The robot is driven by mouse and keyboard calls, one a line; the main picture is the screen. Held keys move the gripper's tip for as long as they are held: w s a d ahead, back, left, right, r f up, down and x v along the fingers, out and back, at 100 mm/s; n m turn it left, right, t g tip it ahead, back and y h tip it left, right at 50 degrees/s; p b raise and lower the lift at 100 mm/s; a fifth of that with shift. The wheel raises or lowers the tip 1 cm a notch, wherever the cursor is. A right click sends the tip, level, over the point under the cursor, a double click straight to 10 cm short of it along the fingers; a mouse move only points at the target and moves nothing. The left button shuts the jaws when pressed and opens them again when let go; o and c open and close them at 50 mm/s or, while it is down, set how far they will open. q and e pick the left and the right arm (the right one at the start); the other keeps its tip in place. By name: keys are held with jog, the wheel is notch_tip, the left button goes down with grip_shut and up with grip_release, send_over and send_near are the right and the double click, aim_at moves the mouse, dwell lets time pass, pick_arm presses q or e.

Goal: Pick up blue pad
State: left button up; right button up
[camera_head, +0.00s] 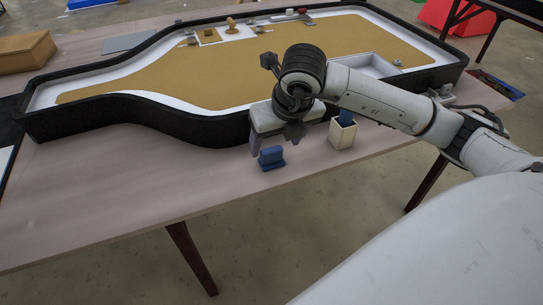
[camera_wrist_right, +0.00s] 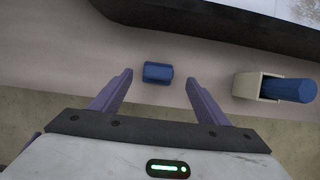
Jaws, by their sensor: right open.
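The blue pad (camera_head: 271,158) is a small blue block on the table near its front edge, in front of the black tray wall. It also shows in the right wrist view (camera_wrist_right: 158,72), just beyond and between the fingertips. My right gripper (camera_head: 277,142) is open and empty, above and close to the pad. Its two purple fingers (camera_wrist_right: 158,84) are spread either side of the pad's line in the wrist view. I cannot tell whether a finger touches it. My left gripper is not in view.
A cream box (camera_head: 342,134) holding a blue cylinder (camera_wrist_right: 292,90) stands to the right of the pad. The black-walled tray (camera_head: 190,133) with a tan floor lies behind. A brown box (camera_head: 25,53) sits at the far left. The table (camera_head: 130,185) is clear to the left.

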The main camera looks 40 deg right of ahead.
aim_at(272, 150)
jog(key=shift+x, duration=2.8)
jog(key=shift+w+a+r, duration=0.1)
jog(key=shift+w, duration=0.05)
jog(key=c, duration=1.1)
jog(key=shift+r, duration=5.05)
jog(key=shift+c, duration=0.2)
